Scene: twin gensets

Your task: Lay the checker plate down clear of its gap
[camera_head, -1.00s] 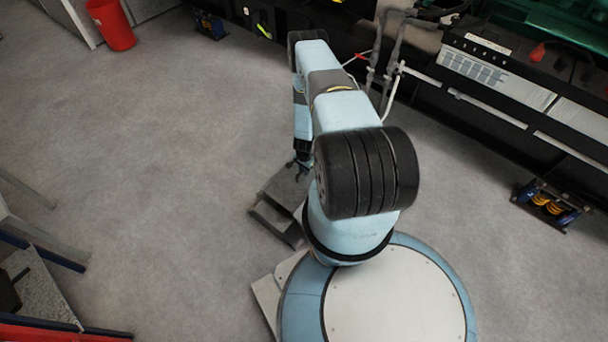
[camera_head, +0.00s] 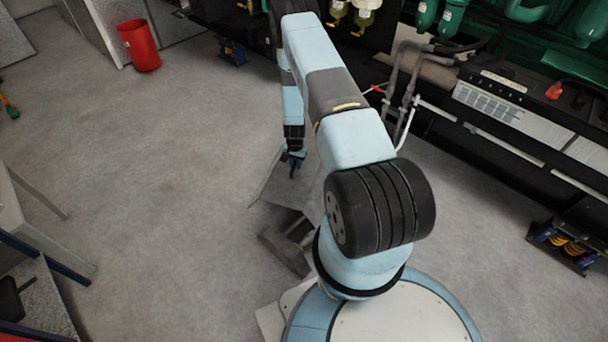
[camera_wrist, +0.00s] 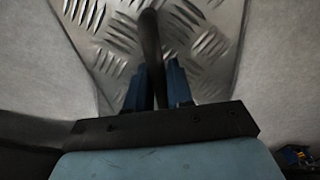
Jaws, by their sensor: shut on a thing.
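The checker plate (camera_wrist: 110,45) is a grey metal sheet with a raised tread pattern. In the head view the plate (camera_head: 272,188) is tilted, next to the open gap (camera_head: 286,247) in the floor; my arm hides part of it. My gripper (camera_head: 293,166) is at the plate's upper side, shut on its dark bar handle. In the wrist view my gripper's blue fingers (camera_wrist: 156,88) close around the dark handle (camera_wrist: 151,50), with the plate behind them. Whether the plate touches the floor cannot be told.
A red bin (camera_head: 139,46) stands at the back left. The dark genset frame (camera_head: 480,115) runs along the right. A grey-legged table (camera_head: 25,225) is at the left edge. Bare floor (camera_head: 160,170) lies open left of the plate.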

